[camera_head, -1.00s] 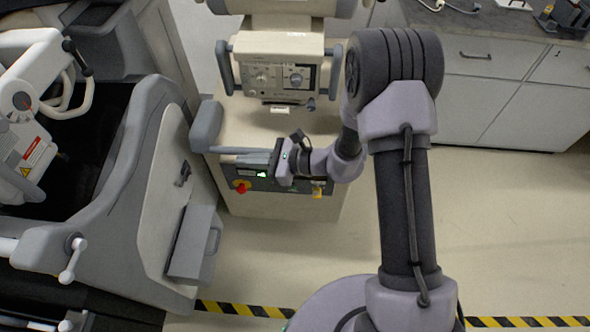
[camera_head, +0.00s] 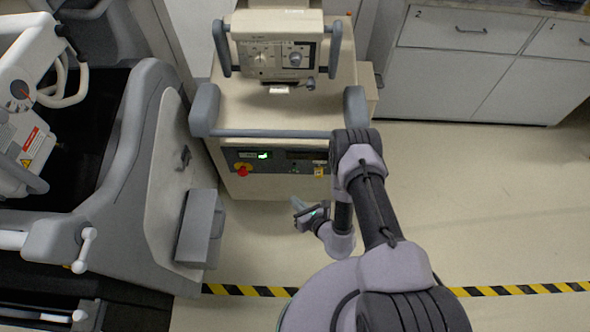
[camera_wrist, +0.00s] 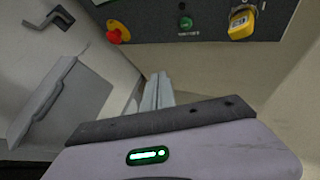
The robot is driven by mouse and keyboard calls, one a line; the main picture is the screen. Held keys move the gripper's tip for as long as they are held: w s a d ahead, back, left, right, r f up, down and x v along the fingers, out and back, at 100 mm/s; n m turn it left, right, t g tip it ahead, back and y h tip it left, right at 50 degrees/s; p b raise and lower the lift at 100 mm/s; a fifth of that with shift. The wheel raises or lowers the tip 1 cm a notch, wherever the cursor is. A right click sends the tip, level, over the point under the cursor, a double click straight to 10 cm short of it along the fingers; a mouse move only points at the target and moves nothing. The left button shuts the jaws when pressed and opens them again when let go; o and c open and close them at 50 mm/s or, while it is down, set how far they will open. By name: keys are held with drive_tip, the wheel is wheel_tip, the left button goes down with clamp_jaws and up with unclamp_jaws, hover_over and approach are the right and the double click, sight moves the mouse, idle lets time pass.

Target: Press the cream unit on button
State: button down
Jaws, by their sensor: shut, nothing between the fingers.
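The cream unit (camera_head: 225,105) stands upright at the top centre of the head view, with a dark control panel (camera_head: 280,166) on its front below a grey handle bar. In the wrist view a round green button (camera_wrist: 186,22) sits on the panel between a red knob on a yellow base (camera_wrist: 118,32) and a yellow tag or lock (camera_wrist: 241,24). The button's label is too blurred to read. My gripper (camera_head: 299,206) is in front of and below the panel, apart from it. Its fingers (camera_wrist: 157,92) are shut and empty in the wrist view.
A small display (camera_head: 263,155) glows green on the panel. The handle bar (camera_head: 280,133) juts out above the panel. A grey machine (camera_head: 150,170) with a projecting box stands close on the left. White cabinets (camera_head: 470,75) are at the back right. The floor on the right is clear.

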sight(294, 169)
drive_tip(key=shift+w, duration=0.15)
drive_tip(key=w+b, duration=0.3)
drive_tip(key=w, duration=0.5)
drive_tip(key=shift+w+b, duration=0.3)
drive_tip(key=shift+b, duration=0.1)
drive_tip(key=shift+w+d, duration=0.1)
idle(1.6)
drive_tip(key=shift+w, duration=0.3)
drive_tip(key=shift+w+b, duration=0.45)
drive_tip(key=shift+b, duration=0.1)
idle(0.7)
drive_tip(key=shift+r, duration=0.1)
drive_tip(key=shift+s+p, duration=0.3)
drive_tip(key=shift+s, duration=0.55)
